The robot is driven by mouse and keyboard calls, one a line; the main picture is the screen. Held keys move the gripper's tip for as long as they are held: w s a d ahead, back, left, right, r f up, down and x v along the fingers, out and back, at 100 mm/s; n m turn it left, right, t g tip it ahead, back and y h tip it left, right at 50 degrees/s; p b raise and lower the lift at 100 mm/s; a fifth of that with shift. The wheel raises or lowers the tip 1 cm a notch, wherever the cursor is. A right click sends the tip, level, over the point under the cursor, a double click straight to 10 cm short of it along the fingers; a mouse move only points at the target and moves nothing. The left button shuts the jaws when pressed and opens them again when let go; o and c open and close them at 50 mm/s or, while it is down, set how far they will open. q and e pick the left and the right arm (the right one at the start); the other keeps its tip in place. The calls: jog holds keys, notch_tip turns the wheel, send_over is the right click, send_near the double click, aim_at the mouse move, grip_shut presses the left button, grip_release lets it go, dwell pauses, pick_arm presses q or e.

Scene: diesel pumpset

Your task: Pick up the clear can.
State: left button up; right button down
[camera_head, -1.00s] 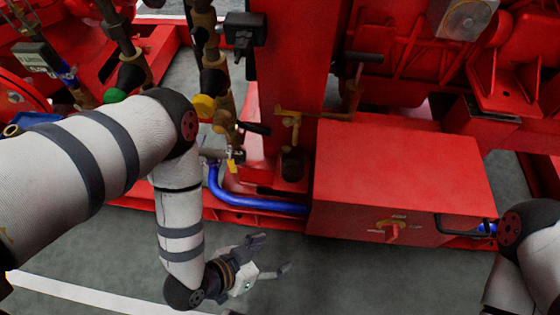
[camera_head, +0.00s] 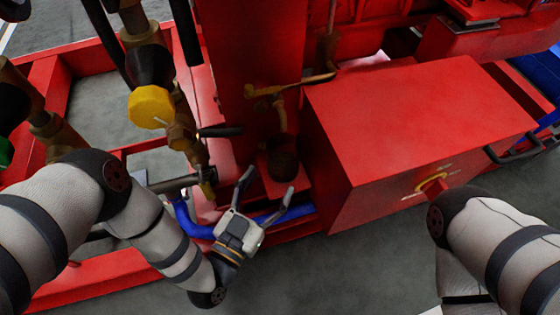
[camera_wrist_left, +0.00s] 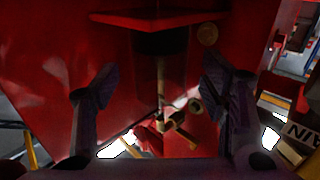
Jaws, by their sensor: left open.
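A dark, see-through can (camera_head: 283,158) stands on a small red ledge beside the red post, under a brass valve and pipe. In the left wrist view the dark shape between and beyond my fingers looks like this can (camera_wrist_left: 160,42), seen upside down with the ledge above it. My left gripper (camera_head: 267,184) is open and empty, just in front of and below the can and apart from it. Its two fingers also show spread in the left wrist view (camera_wrist_left: 158,88). My right gripper is out of view; only part of that arm shows at right.
A large red box (camera_head: 405,130) stands right of the can. A blue hose (camera_head: 285,215) runs low behind my left gripper. A brass pipe with a yellow cap (camera_head: 152,107) and a black lever (camera_head: 222,131) are left of the post. The grey floor in front is clear.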

aim_at(289, 150)
pick_arm(q)
jog(key=b+x, duration=0.2)
jog(key=x, duration=0.5)
jog(key=shift+w+r, duration=0.15)
jog(key=shift+r, duration=0.1)
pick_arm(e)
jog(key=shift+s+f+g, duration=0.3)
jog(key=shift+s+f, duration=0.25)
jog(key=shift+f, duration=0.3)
pick_arm(q)
jog(key=c, duration=1.2)
